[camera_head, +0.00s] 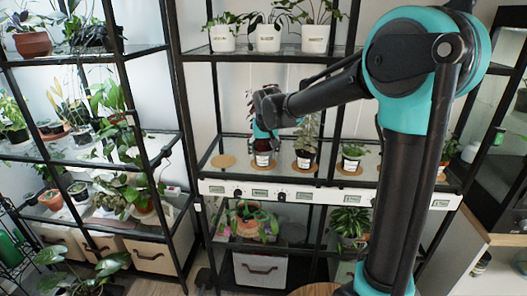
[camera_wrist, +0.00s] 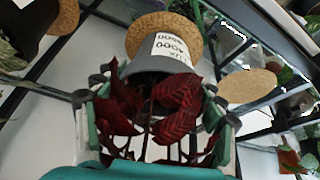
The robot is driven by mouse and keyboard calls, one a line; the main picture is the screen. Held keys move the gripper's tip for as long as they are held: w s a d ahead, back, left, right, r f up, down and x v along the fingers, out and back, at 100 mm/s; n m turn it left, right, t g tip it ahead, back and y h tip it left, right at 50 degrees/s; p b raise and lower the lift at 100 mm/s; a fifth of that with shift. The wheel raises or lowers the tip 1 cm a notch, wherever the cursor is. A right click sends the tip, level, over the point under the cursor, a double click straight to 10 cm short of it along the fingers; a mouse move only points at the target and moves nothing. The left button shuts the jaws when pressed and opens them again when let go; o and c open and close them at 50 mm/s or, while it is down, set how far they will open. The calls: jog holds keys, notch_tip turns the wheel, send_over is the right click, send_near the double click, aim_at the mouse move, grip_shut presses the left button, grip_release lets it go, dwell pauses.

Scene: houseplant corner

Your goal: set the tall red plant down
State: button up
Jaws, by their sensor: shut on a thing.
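The red plant (camera_wrist: 170,108) has dark red leaves and grows in a dark grey pot (camera_wrist: 150,62) with a white printed label. In the head view its labelled pot (camera_head: 263,158) is at the middle shelf, below my gripper (camera_head: 264,132). In the wrist view my gripper (camera_wrist: 155,92) has a finger on each side of the plant and is shut on it. A round cork mat (camera_wrist: 138,24) lies directly behind the pot's base. I cannot tell whether the pot touches the mat. My gripper and arm hide most of the plant in the head view.
An empty cork mat (camera_head: 223,161) lies to the left on the same shelf. Potted plants stand to the right on mats, the nearest in a dark pot (camera_head: 305,157). Black rack posts and the upper shelf (camera_head: 270,55) with white pots surround the arm.

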jog(key=o, duration=1.2)
jog(key=shift+o, duration=0.2)
jog(key=shift+v, duration=3.85)
